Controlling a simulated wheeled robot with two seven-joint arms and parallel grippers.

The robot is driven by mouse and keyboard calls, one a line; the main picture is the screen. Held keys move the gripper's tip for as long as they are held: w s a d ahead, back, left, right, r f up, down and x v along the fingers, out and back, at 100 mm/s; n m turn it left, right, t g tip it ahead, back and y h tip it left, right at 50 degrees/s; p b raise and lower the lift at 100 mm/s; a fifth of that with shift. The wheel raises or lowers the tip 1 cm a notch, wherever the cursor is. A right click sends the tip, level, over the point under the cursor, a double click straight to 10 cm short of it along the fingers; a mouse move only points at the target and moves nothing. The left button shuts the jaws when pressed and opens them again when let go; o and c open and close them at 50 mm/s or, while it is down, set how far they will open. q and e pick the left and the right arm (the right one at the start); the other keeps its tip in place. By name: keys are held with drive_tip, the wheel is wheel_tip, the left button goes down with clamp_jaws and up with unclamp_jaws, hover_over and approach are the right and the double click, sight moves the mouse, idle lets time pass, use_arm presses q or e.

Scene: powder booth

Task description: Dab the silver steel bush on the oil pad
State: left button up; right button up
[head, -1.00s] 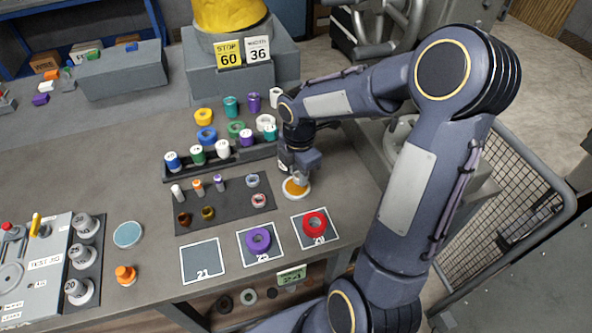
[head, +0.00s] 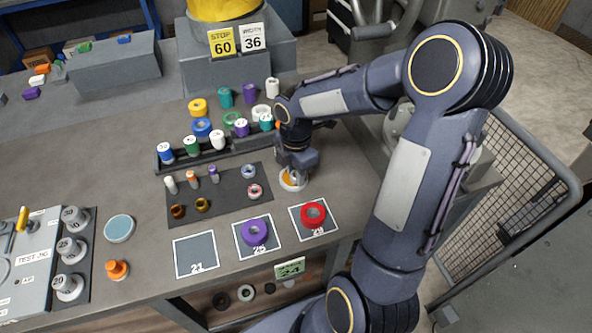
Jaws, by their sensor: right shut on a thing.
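My right gripper (head: 295,173) points down over a round white dish with an amber pad (head: 289,184), which I take as the oil pad. The gripper is shut on a small silver-grey piece, which I take as the silver steel bush; the fingers hide most of it. It is low over the pad, and I cannot tell whether it touches. The gripper covers part of the pad. My left gripper is not in view.
A dark mat (head: 228,207) left of the pad bears several small bushes and rings. A purple ring (head: 254,232) and a red ring (head: 313,214) lie on marked squares in front. A rack (head: 229,148) with coloured spools stands behind. The left square (head: 196,256) is empty.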

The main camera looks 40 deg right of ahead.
drive_tip(key=shift+f+b, duration=0.35)
drive_tip(key=shift+f, duration=0.2)
idle(0.9)
wheel_tip(320, 180, up, 7)
drive_tip(key=p, duration=0.6)
idle(0.5)
